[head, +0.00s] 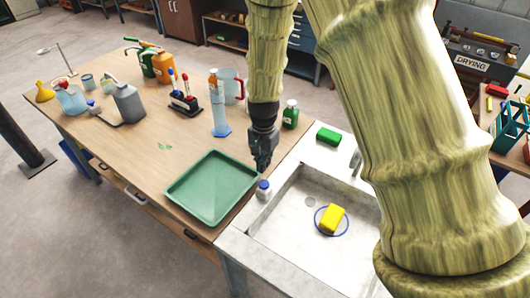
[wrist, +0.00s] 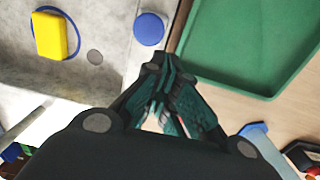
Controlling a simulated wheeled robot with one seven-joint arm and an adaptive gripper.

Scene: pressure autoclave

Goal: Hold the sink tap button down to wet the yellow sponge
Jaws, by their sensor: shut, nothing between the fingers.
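The yellow sponge (head: 332,218) lies in the sink basin (head: 284,232) inside a blue ring marking. It also shows at the upper left of the wrist view (wrist: 50,36). A button with a round blue top (head: 263,186) stands on the sink's left rim, beside the green tray; its blue top shows in the wrist view (wrist: 149,29). My gripper (head: 262,166) points down above the rim, near the button, with its fingers together and empty. In the wrist view the fingertips (wrist: 165,62) are just below the button in the picture, apart from it.
A green tray (head: 186,209) lies on the wooden bench left of the sink. A green sponge (head: 328,136) and a green bottle (head: 290,114) stand behind the basin. A measuring cylinder (head: 219,118) and several bottles stand farther back. My arm hides the sink's right side.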

